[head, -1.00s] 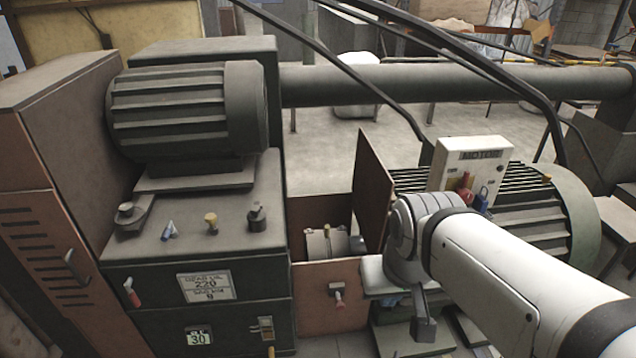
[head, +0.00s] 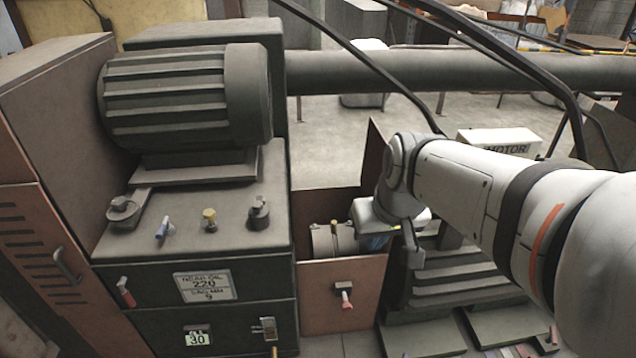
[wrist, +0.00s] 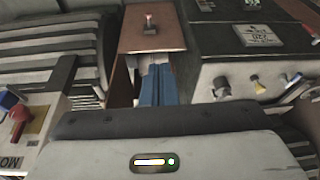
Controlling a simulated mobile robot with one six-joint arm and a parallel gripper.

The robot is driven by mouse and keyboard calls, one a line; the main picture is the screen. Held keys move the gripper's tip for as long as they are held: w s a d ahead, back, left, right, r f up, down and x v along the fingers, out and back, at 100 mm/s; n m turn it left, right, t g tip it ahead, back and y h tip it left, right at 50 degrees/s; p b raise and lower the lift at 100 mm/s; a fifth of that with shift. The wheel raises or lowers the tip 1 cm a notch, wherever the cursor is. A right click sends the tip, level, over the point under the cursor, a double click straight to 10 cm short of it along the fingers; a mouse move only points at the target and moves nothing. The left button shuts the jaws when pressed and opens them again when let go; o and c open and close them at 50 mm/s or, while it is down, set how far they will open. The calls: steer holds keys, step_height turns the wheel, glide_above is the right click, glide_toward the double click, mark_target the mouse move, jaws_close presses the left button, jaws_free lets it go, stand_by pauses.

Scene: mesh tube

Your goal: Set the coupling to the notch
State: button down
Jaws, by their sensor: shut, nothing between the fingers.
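The coupling (head: 335,240) is a grey cylinder with a small brass-coloured piece on top, lying inside the open-topped brown guard box (head: 340,297). I cannot make out a notch. My gripper (head: 374,244) is at the right end of the box opening, beside the coupling; its pale body hides part of it. In the wrist view its blue fingers (wrist: 158,72) are together and point into the guard box (wrist: 151,32), with nothing seen between them.
The dark gearbox (head: 195,225) with small knobs on top stands left of the box. The finned motor (head: 470,270) is to the right, with a white labelled control box (head: 500,142) behind my arm. The brown raised lid (head: 372,165) stands close to my gripper. Dark pipes cross above.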

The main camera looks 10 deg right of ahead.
steer(key=w+f+n+t+y+b, duration=0.1)
steer(key=w+f+b, duration=0.5)
steer(key=w, duration=0.7)
steer(key=w+f+n+t+b, duration=0.1)
steer(key=w+f+b, duration=0.3)
steer(key=w+f, duration=0.6)
steer(key=w+f+t+y+b, duration=0.1)
steer(key=w+f+b, duration=0.45)
steer(key=w, duration=0.95)
steer(key=shift+n+t, duration=0.5)
steer(key=shift+t, duration=0.1)
steer(key=d+b+x, duration=0.1)
steer(key=x, duration=0.7)
steer(key=d+b+x, duration=0.1)
steer(key=d+x, duration=0.1)
steer(key=x, duration=0.6)
steer(key=d+f+b+x, duration=0.1)
steer(key=d+x, duration=0.1)
steer(key=x, duration=0.6)
steer(key=shift+w+f, duration=0.25)
steer(key=shift+w, duration=0.15)
steer(key=shift+s+d+f+b, duration=0.1)
steer(key=shift+s+d+b, duration=0.1)
steer(key=shift+s, duration=0.4)
steer(key=shift+s+d+r+b, duration=0.1)
steer(key=shift+s+d+b, duration=0.15)
steer(key=shift+s, duration=0.4)
steer(key=shift+s+d+f+b, duration=0.1)
steer(key=shift+s+d+b, duration=0.1)
steer(key=shift+s, duration=0.4)
